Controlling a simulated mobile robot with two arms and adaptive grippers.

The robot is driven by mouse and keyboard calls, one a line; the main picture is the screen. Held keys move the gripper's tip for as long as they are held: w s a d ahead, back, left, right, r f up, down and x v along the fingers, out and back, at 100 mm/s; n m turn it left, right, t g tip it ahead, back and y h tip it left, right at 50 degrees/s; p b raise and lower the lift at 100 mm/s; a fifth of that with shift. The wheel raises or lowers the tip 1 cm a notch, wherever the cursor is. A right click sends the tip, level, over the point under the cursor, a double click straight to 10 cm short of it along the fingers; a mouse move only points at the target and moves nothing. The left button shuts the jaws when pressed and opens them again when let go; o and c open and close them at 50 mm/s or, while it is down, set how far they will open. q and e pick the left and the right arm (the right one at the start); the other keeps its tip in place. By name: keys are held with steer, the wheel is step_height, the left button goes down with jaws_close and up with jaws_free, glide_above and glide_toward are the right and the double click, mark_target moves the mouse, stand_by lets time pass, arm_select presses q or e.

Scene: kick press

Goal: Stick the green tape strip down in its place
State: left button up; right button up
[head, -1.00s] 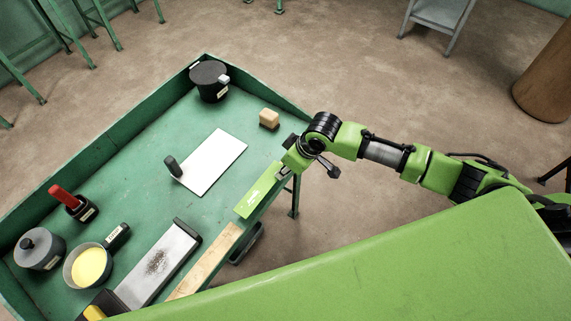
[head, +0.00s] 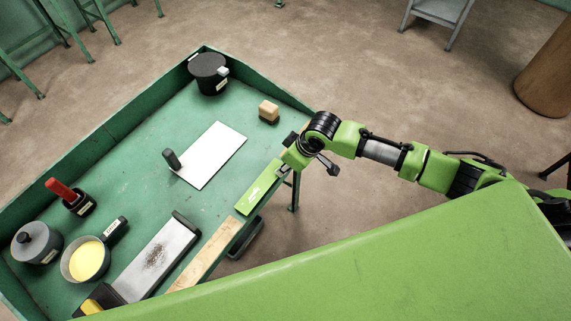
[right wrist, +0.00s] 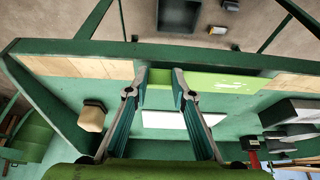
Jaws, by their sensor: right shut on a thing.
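The green tape strip (head: 260,190) has white marking and lies in line with the wooden strip (head: 206,255) along the bench's near edge. In the right wrist view the green strip (right wrist: 222,83) shows between bare wooden stretches. My right gripper (head: 290,163) is at the strip's far end. Its fingers (right wrist: 160,79) are closed on the strip, which shows between and beside them. I cannot tell whether the strip's underside touches the wood along its whole length. My left gripper is not in view.
The green bench (head: 130,190) holds a white sheet (head: 215,157), a tan block (head: 269,112), a black pot (head: 209,73), a grey lidded pot (head: 37,243), a pan of yellow stuff (head: 87,260), a red-handled tool (head: 62,190) and a grey plate (head: 152,255). Raised walls bound its far sides.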

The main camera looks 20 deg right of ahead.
steer(key=shift+f, duration=0.6)
steer(key=o, duration=0.9)
steer(key=shift+c, duration=0.2)
steer(key=shift+r, duration=0.15)
steer(key=v, duration=1.1)
steer(key=shift+r, duration=0.4)
steer(key=shift+s+d, duration=0.1)
